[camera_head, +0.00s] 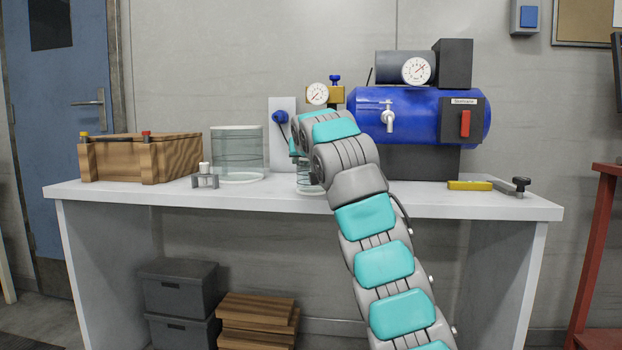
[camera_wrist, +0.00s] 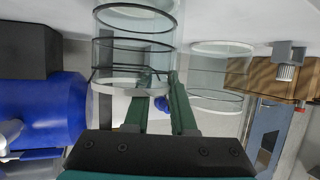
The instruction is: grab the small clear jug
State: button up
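The small clear jug (camera_head: 306,188) stands on the white workbench, mostly hidden behind my wrist in the head view. The wrist view shows its see-through wall and dark rings (camera_wrist: 122,50) at upper left of centre, inverted, with the bench at the top. My gripper (camera_wrist: 160,92) has two green fingers that stand apart with a gap between them. Their tips overlap the right part of the jug's near end in the picture; I cannot tell whether they touch it. The fingers are hidden in the head view.
A larger clear jar (camera_head: 238,155) stands left of the jug, with a small grey clamp-like fixture (camera_head: 205,177) and a wooden box (camera_head: 138,158) further left. A blue tank (camera_head: 420,115) is on the right. A yellow-handled tool (camera_head: 470,185) lies at the front right of the bench (camera_head: 450,204).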

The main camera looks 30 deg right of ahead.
grip_shut()
jog(key=shift+r, duration=0.1)
dwell(0.3)
